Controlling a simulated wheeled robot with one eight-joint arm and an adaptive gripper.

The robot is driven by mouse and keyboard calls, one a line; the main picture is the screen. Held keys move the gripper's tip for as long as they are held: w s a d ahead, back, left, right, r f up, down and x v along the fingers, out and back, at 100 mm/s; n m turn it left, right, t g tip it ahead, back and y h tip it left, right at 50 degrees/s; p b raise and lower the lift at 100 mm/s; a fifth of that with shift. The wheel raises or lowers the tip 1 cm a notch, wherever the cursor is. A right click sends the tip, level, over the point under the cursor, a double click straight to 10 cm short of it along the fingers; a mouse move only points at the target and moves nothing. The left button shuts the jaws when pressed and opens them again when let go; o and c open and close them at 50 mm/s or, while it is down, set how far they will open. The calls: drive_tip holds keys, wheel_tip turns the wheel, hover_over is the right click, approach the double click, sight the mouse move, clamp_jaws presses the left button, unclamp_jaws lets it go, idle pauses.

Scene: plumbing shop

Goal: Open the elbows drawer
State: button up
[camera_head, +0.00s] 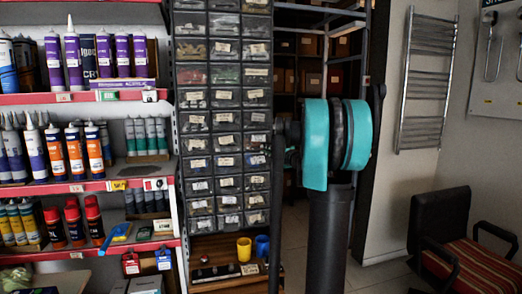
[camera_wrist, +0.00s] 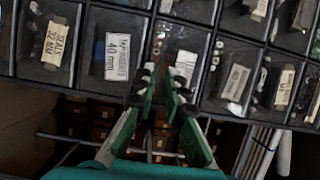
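A tall dark cabinet of small clear-fronted drawers (camera_head: 226,75) with cream labels stands at the centre of the head view. None of the labels I can read says elbows. In the wrist view, the bottom rows are close, with a drawer labelled "SEALS 32 MM" (camera_wrist: 52,40) and one labelled 40 mm (camera_wrist: 115,50). My gripper (camera_wrist: 163,72) has its green fingers in front of the drawer right of the 40 mm one, partly covering that drawer's label (camera_wrist: 185,66). The fingertips are close together; whether they touch or hold the drawer's front is unclear. All visible drawers look closed.
Shelves (camera_head: 80,98) with sealant tubes and cans stand left of the cabinet. Yellow (camera_head: 243,249) and blue (camera_head: 262,245) cups stand below the drawers. A chair (camera_head: 465,245) is at the right. My arm hides part of the cabinet's right side.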

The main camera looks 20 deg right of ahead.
sight(259, 147)
drive_tip(key=shift+x, duration=1.95)
drive_tip(key=shift+c, duration=0.3)
clamp_jaws()
drive_tip(key=shift+s, duration=0.15)
drive_tip(key=s, duration=1.4)
drive_tip(key=shift+o, duration=0.3)
unclamp_jaws()
